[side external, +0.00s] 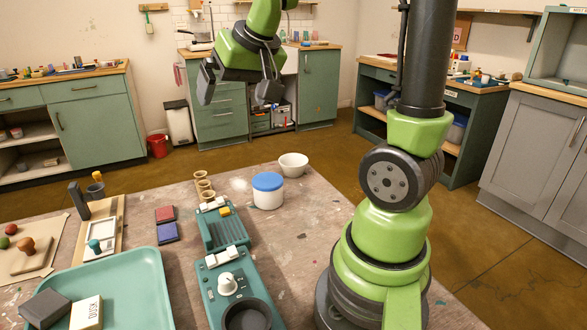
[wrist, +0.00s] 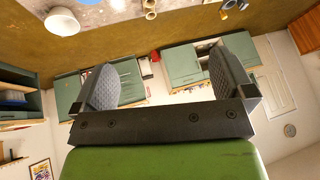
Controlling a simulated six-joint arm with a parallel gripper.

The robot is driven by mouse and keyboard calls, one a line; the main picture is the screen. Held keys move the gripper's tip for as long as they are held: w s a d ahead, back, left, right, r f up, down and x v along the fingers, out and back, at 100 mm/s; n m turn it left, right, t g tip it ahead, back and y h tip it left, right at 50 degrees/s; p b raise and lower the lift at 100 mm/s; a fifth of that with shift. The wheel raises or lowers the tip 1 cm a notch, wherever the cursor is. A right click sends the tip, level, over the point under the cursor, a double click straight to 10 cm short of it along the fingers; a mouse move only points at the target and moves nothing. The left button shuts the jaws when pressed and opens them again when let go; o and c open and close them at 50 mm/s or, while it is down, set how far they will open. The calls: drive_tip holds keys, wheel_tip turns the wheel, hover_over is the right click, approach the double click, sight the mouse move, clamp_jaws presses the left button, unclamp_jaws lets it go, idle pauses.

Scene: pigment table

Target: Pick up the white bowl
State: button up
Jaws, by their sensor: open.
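The white bowl (side external: 293,167) stands upright on the paint-stained table near its far edge, behind and right of a jar. It also shows at the upper left of the wrist view (wrist: 62,23). My gripper (side external: 237,88) is high above the table's far edge, up and to the left of the bowl in the side view. Its two fingers are spread wide with nothing between them, as the wrist view also shows (wrist: 160,78). The gripper is well apart from the bowl.
A white jar with a blue lid (side external: 268,191) stands close beside the bowl. Small tan cups (side external: 203,184), teal devices (side external: 222,228) and a teal tray (side external: 132,285) lie further left and nearer. Bare table (side external: 310,215) shows right of the jar.

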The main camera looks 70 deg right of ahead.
drive_tip(key=w+d+f+m+g+h, duration=0.1)
drive_tip(key=d+f, duration=0.3)
drive_tip(key=d, duration=0.3)
drive_tip(key=w+d+f+m+g+h, duration=0.1)
drive_tip(key=d+f, duration=0.4)
drive_tip(key=d, duration=0.2)
drive_tip(key=m+g, duration=0.1)
drive_tip(key=m, duration=0.1)
approach(293, 163)
drive_tip(key=a+f, duration=0.2)
drive_tip(key=shift+s+a+f, duration=0.1)
drive_tip(key=shift+s+f, duration=0.1)
drive_tip(key=shift+f, duration=0.15)
drive_tip(key=shift+d+x, duration=0.15)
drive_tip(key=shift+x, duration=1.25)
drive_tip(key=shift+d+x, duration=0.2)
drive_tip(key=shift+x, duration=1.25)
drive_tip(key=shift+w+r, duration=0.2)
drive_tip(key=c, duration=0.7)
